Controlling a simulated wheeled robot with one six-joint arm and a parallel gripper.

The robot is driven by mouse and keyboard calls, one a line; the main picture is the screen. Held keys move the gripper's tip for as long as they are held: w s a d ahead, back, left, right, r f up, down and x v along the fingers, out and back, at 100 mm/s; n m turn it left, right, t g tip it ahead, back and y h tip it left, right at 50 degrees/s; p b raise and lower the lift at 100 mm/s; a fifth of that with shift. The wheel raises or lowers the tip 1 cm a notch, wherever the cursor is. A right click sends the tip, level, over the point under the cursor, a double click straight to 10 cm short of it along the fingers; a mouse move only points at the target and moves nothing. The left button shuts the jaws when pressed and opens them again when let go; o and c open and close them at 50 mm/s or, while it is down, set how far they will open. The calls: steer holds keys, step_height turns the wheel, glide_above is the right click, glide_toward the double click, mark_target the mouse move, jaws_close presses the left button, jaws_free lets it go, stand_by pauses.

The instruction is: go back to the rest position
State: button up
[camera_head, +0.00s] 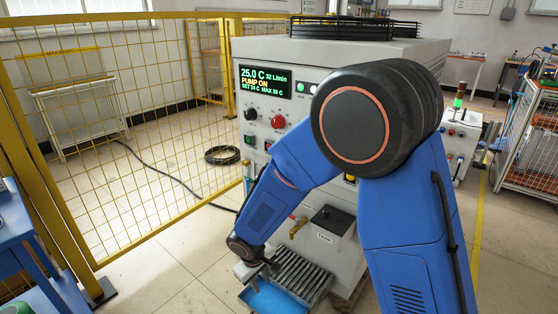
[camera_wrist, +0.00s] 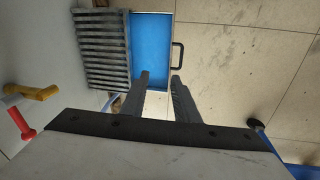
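My gripper (camera_wrist: 159,76) shows in the wrist view with its two dark fingers apart and nothing between them. Past the fingertips are a blue tray (camera_wrist: 152,40) with a black handle and a slatted metal grate (camera_wrist: 100,42). In the head view my blue arm reaches down in front of a grey cooling unit (camera_head: 325,75). Its end is low, near the grate (camera_head: 300,270) and the blue tray (camera_head: 268,300); the fingers are hard to make out there. The unit's screen (camera_head: 265,82) reads 25.0 C, 32 L/min, PUMP ON.
A yellow mesh fence (camera_head: 110,130) stands on the left, with a blue table (camera_head: 15,215) at the near left edge. A smaller machine (camera_head: 458,140) stands at right.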

steer(key=s+d+r+m+t, duration=0.15)
steer(key=d+r+m, duration=0.35)
steer(key=d+r, duration=1.65)
steer(key=s+d+r+m, duration=0.2)
steer(key=s+d+r, duration=0.2)
steer(key=s+d, duration=0.3)
steer(key=s+d+r+m+t+y, duration=0.1)
steer(key=s+d+r, duration=0.3)
steer(key=s, duration=0.8)
steer(key=d+m, duration=0.1)
steer(key=d, duration=0.1)
steer(key=shift+d, duration=0.4)
